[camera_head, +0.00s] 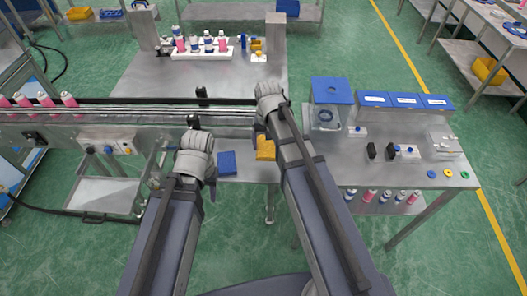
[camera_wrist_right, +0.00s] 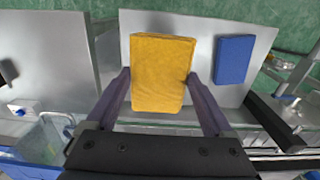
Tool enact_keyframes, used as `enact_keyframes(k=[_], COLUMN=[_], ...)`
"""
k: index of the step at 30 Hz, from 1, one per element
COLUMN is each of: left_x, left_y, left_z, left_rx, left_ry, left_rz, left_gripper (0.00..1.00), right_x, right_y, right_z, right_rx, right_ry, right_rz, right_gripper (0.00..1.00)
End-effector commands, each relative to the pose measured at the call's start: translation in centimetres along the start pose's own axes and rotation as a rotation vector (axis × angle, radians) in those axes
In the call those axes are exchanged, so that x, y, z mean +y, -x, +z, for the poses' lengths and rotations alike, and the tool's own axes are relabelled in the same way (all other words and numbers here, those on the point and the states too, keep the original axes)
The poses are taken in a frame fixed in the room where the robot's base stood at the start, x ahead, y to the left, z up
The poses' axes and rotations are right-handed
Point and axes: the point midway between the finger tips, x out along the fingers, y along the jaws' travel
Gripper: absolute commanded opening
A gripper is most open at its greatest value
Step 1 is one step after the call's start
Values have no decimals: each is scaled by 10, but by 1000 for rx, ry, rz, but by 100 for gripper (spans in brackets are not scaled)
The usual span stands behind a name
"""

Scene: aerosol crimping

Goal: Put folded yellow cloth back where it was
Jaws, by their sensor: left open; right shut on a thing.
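The folded yellow cloth (camera_head: 265,148) shows partly behind my right arm in the head view. In the right wrist view the yellow cloth (camera_wrist_right: 161,70) lies between the two fingers. My right gripper (camera_wrist_right: 161,82) is shut on its sides. Whether the cloth touches the metal surface (camera_wrist_right: 215,95) below it, I cannot tell. In the head view most of my right gripper is hidden by its arm. My left gripper (camera_head: 208,186) is open and empty, to the left of a folded blue cloth (camera_head: 227,163). The blue cloth (camera_wrist_right: 234,58) lies flat, apart from the yellow one.
A conveyor (camera_head: 130,115) with pink cans runs at the left. A blue-lidded box (camera_head: 330,92) and several blue-lidded bins (camera_head: 405,101) stand on the right table (camera_head: 370,178). A rack of cans (camera_head: 203,53) stands on the back table. Green floor shows in front.

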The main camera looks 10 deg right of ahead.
Motion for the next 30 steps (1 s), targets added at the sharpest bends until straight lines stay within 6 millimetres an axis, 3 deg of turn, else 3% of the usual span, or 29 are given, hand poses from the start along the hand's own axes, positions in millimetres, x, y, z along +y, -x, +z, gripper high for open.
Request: enact_keyframes(k=[8,20,30], left_x=[1,6,7], left_y=[-6,-61,-71], left_z=[0,-4,-4], left_rx=[0,0,0], left_ry=[0,2,2], left_rz=[0,0,0], left_gripper=[45,45,45], right_x=[0,0,0], right_y=[-6,-62,-71], right_z=[0,0,0], right_rx=[0,0,0], right_ry=[2,2,1], right_rz=[0,0,0], right_gripper=[42,42,42])
